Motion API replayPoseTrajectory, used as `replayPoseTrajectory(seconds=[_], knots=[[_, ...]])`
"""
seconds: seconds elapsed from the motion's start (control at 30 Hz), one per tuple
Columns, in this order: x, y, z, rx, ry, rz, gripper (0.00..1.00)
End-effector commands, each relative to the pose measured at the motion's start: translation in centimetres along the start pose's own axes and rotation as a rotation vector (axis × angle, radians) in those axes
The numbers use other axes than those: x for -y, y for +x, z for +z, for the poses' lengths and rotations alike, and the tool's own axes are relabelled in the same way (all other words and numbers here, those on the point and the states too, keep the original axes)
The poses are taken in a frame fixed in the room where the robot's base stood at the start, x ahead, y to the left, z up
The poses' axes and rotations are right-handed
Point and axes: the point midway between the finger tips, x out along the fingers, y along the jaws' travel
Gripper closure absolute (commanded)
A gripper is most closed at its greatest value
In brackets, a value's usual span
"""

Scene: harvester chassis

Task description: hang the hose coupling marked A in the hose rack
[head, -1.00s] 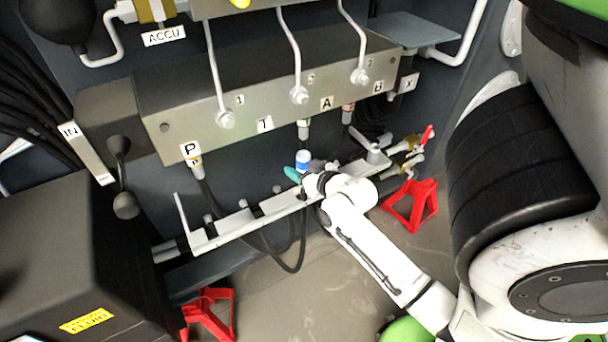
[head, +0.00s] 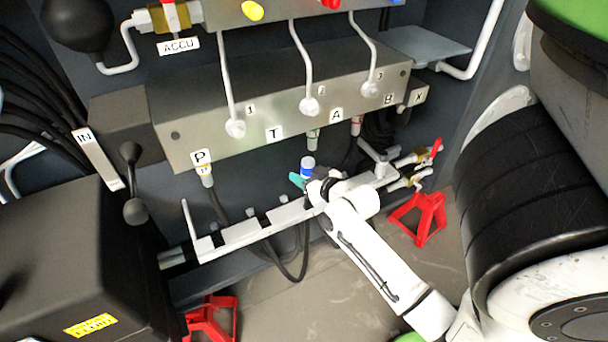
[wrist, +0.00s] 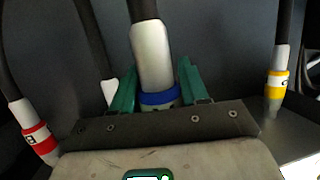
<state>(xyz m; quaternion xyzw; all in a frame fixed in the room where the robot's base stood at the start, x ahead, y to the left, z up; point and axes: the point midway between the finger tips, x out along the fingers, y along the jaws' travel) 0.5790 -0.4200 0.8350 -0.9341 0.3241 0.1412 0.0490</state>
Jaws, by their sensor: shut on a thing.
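My gripper (head: 303,182) is shut on a hose coupling with a blue band (head: 307,170). In the wrist view the coupling (wrist: 153,60) stands roughly upright between the green fingers (wrist: 157,88), with a dark hose at its upper end there. I cannot read a letter on it. The hose rack (head: 245,232) is a white slotted rail below the valve block. The held coupling shows just above and behind its middle-right part in the head view; I cannot tell whether they touch. My arm hides part of the rail.
A yellow-banded coupling (head: 207,176), a green-banded one (head: 313,138) and a red-banded one (head: 357,127) are under the valve block (head: 290,105). The red one (wrist: 38,140) is marked B. Red stands (head: 418,216), a black tank (head: 75,270) and a tyre (head: 525,190) flank the floor.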

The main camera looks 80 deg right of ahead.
Motion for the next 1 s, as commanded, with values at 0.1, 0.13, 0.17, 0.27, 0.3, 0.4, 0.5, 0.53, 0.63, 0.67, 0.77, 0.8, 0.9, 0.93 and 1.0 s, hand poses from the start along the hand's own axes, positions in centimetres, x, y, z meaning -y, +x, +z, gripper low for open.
replayPoseTrajectory(seconds=[0.1,0.13,0.17,0.27,0.3,0.4,0.5,0.53,0.63,0.67,0.77,0.8,0.9,0.93,1.0], knots=[[0.0,0.0,-0.2,-0.003,0.000,0.000,1.00],[0.0,0.0,-0.2,-0.003,0.000,0.000,1.00],[0.0,0.0,-0.2,-0.003,0.000,0.000,1.00],[0.0,0.0,-0.1,-0.003,0.000,0.000,1.00],[0.0,0.0,-0.1,-0.003,0.000,0.000,1.00],[0.0,0.0,-0.1,-0.003,0.000,0.000,1.00],[0.0,0.1,0.0,-0.003,0.000,0.000,1.00],[0.0,0.1,0.1,-0.003,0.000,0.000,1.00],[0.0,0.2,0.4,-0.002,0.000,0.000,1.00],[0.0,0.2,0.5,-0.002,0.000,0.000,1.00],[0.0,0.3,0.8,-0.002,0.000,0.000,1.00],[0.0,0.3,0.9,-0.002,0.000,0.000,1.00],[0.0,0.3,0.9,-0.002,0.000,0.000,1.00],[0.0,0.3,0.9,-0.002,0.000,0.000,1.00],[0.0,0.3,0.8,-0.002,0.000,0.000,1.00]])
